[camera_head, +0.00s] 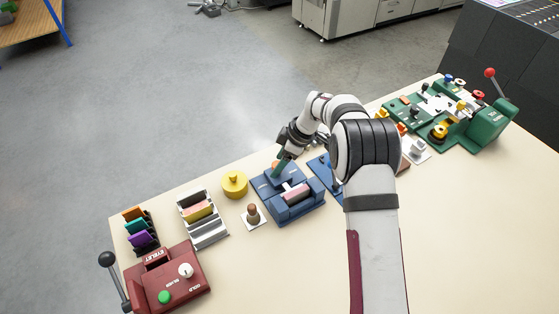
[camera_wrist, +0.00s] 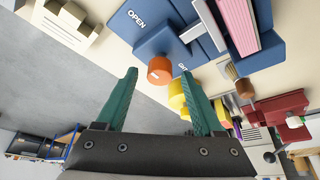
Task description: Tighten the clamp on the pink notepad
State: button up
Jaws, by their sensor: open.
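The pink notepad (camera_head: 296,194) lies in a blue clamp fixture (camera_head: 313,205) on the table. In the wrist view the pink notepad (camera_wrist: 239,24) is at the upper right, with a grey bar beside it. An orange knob (camera_wrist: 159,70) sits on the blue fixture near a label partly hidden; another label reads OPEN. My gripper (camera_wrist: 158,73) has its teal fingers apart, and the knob appears between their tips. Whether the fingers touch it cannot be told. In the head view my gripper (camera_head: 281,167) is over the fixture's far left side, hiding part of the knob.
A yellow cylinder (camera_head: 235,185) and a brown-handled item on a white pad (camera_head: 253,221) stand left of the fixture. A rack of pads (camera_head: 206,232) and a red eyelet press (camera_head: 184,292) are farther left. A green press (camera_head: 488,122) is at right. The table's front right is clear.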

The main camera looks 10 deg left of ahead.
grip_shut()
dwell(0.4)
